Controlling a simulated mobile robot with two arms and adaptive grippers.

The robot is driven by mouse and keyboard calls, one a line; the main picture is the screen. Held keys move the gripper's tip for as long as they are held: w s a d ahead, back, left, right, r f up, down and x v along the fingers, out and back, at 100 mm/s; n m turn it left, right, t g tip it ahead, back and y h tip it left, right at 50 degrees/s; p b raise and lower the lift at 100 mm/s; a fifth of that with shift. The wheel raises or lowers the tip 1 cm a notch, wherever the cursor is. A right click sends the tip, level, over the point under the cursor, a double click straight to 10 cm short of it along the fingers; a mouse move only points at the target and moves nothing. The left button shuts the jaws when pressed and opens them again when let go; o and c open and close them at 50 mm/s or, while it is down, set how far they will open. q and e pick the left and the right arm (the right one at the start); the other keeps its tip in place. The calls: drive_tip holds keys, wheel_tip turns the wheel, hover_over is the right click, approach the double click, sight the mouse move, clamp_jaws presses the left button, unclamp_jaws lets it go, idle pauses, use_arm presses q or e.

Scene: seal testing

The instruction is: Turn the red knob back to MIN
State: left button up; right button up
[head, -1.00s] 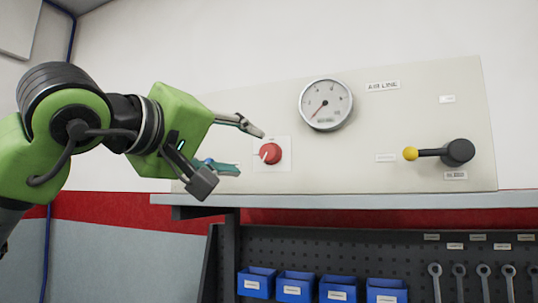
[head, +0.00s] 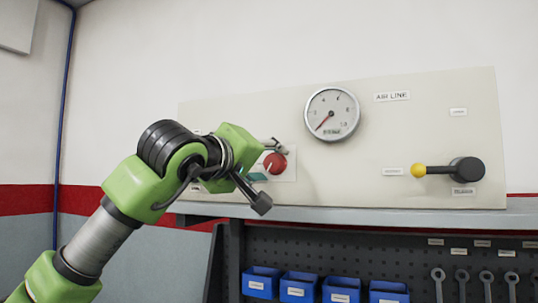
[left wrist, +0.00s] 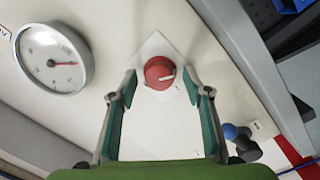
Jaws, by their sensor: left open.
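The red knob (head: 275,163) sits on a white plate on the light panel, left of and below the gauge. In the left wrist view the knob (left wrist: 159,73) shows a white pointer line aimed to the right of the picture. My left gripper (head: 268,160) is at the knob in the head view. In the left wrist view the left gripper (left wrist: 162,84) is open, with one finger on each side of the knob and a gap to each. The markings around the knob are too small to read. My right gripper is not in view.
The gauge (head: 332,113) has its needle pointing lower left. A black lever with a yellow ball (head: 418,171) is on the panel's right. Below the shelf (head: 400,216) are blue bins (head: 299,288) and hanging wrenches (head: 461,280). A blue knob (left wrist: 229,131) shows near the gripper.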

use_arm(q)
drive_tip(key=shift+w+d, duration=0.1)
drive_tip(key=shift+w, duration=0.15)
drive_tip(key=c, duration=1.1)
